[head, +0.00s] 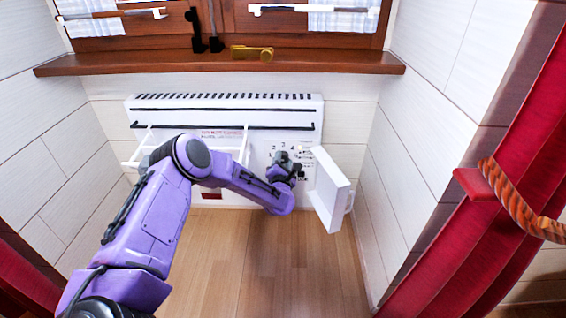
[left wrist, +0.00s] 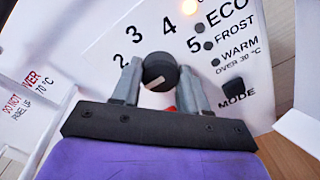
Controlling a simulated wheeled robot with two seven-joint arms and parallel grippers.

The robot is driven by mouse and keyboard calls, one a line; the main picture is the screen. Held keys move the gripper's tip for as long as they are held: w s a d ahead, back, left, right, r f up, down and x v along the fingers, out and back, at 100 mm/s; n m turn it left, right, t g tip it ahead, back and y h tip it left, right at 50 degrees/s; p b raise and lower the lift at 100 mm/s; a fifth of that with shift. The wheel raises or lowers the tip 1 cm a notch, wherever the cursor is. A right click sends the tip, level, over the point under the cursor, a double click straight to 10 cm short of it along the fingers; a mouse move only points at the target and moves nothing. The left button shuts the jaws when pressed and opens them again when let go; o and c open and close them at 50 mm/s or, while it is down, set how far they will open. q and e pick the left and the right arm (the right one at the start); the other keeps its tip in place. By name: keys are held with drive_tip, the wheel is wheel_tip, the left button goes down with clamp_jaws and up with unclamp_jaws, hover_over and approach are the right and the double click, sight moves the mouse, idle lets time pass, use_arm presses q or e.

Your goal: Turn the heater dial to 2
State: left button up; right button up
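The white wall heater (head: 230,115) stands under the window sill. Its black round dial (left wrist: 160,70) shows in the left wrist view. The dial's pale mark points to the lower left, below the 2. The printed 2 (left wrist: 119,61), 3, 4 and 5 arc around it; the left finger covers the area below the 2. My left gripper (left wrist: 160,85) is at the dial, one grey finger on each side. The fingers are apart, and I see no clear contact with the dial. In the head view the left gripper (head: 287,165) largely covers the dial. My right gripper is out of view.
A white panel flap (head: 328,190) stands open right of the dial. A MODE button (left wrist: 233,87) and a lit orange lamp (left wrist: 190,6) are near the dial. A white rack (head: 240,145) hangs at the heater's front. The wooden sill (head: 220,65) juts out above.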

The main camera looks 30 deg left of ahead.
use_arm(q)
drive_tip(key=shift+m, duration=0.3)
drive_tip(key=m+p, duration=0.1)
drive_tip(key=m, duration=0.2)
drive_tip(key=shift+d+m+p, duration=0.1)
drive_tip(key=shift+m+p, duration=0.2)
drive_tip(key=shift+f+m+p, duration=0.1)
drive_tip(key=shift+m+p, duration=0.55)
drive_tip(key=shift+m, duration=1.55)
drive_tip(key=o, duration=1.1)
drive_tip(key=shift+c, duration=0.2)
